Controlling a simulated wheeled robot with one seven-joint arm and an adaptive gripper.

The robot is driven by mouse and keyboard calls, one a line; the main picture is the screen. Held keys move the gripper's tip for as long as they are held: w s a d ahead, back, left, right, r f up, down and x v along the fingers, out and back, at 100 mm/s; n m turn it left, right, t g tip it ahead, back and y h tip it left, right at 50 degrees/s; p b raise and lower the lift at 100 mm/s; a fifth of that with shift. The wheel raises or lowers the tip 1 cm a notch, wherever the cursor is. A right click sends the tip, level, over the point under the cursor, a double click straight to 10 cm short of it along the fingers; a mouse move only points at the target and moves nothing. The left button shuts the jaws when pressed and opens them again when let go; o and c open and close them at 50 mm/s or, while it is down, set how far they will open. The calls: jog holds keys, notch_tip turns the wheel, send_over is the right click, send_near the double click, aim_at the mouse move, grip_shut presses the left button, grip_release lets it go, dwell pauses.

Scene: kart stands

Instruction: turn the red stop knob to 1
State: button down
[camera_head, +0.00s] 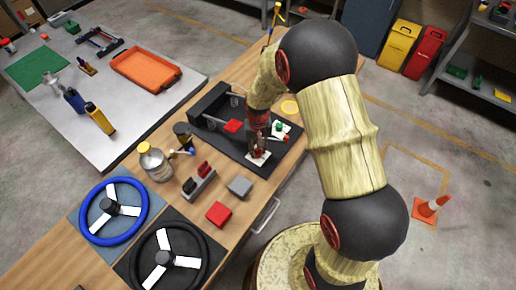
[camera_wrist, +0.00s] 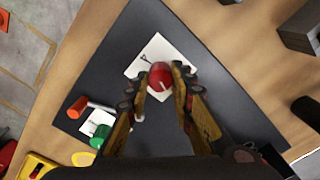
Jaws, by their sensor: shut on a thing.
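The red stop knob (camera_wrist: 160,75) is a round red cap with a pale pointer line. It sits on a white square plate (camera_wrist: 152,52) with a small dark mark, on the dark board (camera_wrist: 205,60). My gripper (camera_wrist: 160,88) is shut on the knob, one finger on each side. In the head view my gripper (camera_head: 257,147) points down at the white plate (camera_head: 258,160) near the board's front corner, and mostly hides the knob. I cannot read the number the pointer faces.
A green knob (camera_wrist: 98,136) and a red-handled part (camera_wrist: 80,107) are beside it on the board. A red block (camera_head: 218,213), a grey block (camera_head: 239,186), a bottle (camera_head: 155,163) and two steering wheels, blue (camera_head: 87,222) and black (camera_head: 140,246), are on the wooden bench.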

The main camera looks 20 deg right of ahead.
aim_at(258, 151)
jog(key=shift+n, duration=1.7)
jog(key=shift+w+n, duration=0.1)
jog(key=shift+n, duration=0.2)
jog(key=c, duration=1.6)
grip_release()
jog(key=shift+o, duration=0.3)
notch_tip(258, 151, up, 12)
